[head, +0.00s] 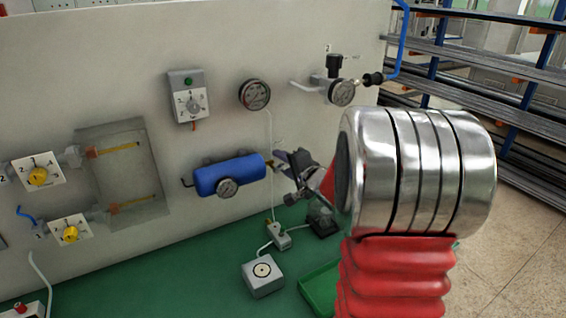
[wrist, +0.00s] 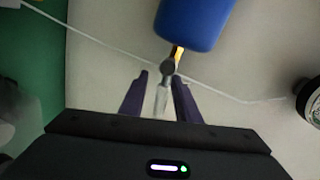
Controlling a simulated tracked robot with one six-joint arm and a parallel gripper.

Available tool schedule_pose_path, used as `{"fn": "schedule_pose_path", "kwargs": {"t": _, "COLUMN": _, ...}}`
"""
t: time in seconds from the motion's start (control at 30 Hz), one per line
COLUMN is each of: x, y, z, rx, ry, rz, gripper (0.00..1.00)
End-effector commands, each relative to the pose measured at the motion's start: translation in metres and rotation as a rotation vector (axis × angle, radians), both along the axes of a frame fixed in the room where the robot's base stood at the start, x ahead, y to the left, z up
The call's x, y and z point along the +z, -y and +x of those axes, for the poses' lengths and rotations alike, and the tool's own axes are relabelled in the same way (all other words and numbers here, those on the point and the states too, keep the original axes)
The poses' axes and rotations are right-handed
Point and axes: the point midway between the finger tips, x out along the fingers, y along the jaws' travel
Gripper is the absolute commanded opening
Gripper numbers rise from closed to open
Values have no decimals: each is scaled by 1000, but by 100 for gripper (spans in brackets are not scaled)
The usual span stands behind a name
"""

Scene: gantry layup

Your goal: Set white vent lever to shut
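The white vent lever (wrist: 162,97) shows in the wrist view, hanging from a small metal valve (wrist: 169,69) on a brass stub at the end of the blue tank (wrist: 197,20). My gripper (wrist: 160,80) has its two dark fingers apart, one on each side of the lever. A gap shows on the left of the lever; whether the right finger touches it I cannot tell. In the head view my gripper (head: 287,162) is just right of the blue tank (head: 229,174), and I cannot make out the lever there.
A gauge (head: 255,94) and a grey dial box (head: 188,97) are on the panel above the tank. A thin white line runs down to a small fitting (head: 279,237) on the green bench. A white box (head: 263,276) and a green tray (head: 322,289) stand below.

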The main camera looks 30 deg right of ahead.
Motion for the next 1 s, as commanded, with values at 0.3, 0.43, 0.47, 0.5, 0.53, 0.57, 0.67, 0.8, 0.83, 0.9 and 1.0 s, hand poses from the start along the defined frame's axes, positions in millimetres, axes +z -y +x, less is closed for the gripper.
{"fn": "schedule_pose_path", "kwargs": {"t": 0.3, "x": 0, "y": 0, "z": 0, "rx": 1, "ry": 0, "rz": 0, "gripper": 14}}
{"fn": "schedule_pose_path", "kwargs": {"t": 0.43, "x": 0, "y": 0, "z": 0, "rx": 1, "ry": 0, "rz": 0, "gripper": 4}}
{"fn": "schedule_pose_path", "kwargs": {"t": 0.47, "x": 0, "y": -1, "z": 0, "rx": 1, "ry": 0, "rz": 0, "gripper": 2}}
{"fn": "schedule_pose_path", "kwargs": {"t": 0.5, "x": 0, "y": 0, "z": 0, "rx": 1, "ry": -1, "rz": 0, "gripper": 0}}
{"fn": "schedule_pose_path", "kwargs": {"t": 0.53, "x": 0, "y": 0, "z": 0, "rx": 1, "ry": -1, "rz": 0, "gripper": 0}}
{"fn": "schedule_pose_path", "kwargs": {"t": 0.57, "x": 0, "y": 0, "z": 0, "rx": 1, "ry": -1, "rz": 0, "gripper": 0}}
{"fn": "schedule_pose_path", "kwargs": {"t": 0.67, "x": -1, "y": 0, "z": 0, "rx": 1, "ry": -2, "rz": 0, "gripper": 0}}
{"fn": "schedule_pose_path", "kwargs": {"t": 0.8, "x": -1, "y": 1, "z": -1, "rx": 0, "ry": -3, "rz": -2, "gripper": 0}}
{"fn": "schedule_pose_path", "kwargs": {"t": 0.83, "x": -1, "y": 1, "z": -1, "rx": -1, "ry": -3, "rz": -4, "gripper": 0}}
{"fn": "schedule_pose_path", "kwargs": {"t": 0.9, "x": -1, "y": 0, "z": -1, "rx": -1, "ry": -4, "rz": -10, "gripper": 0}}
{"fn": "schedule_pose_path", "kwargs": {"t": 1.0, "x": 0, "y": 0, "z": -1, "rx": 0, "ry": -7, "rz": -30, "gripper": 0}}
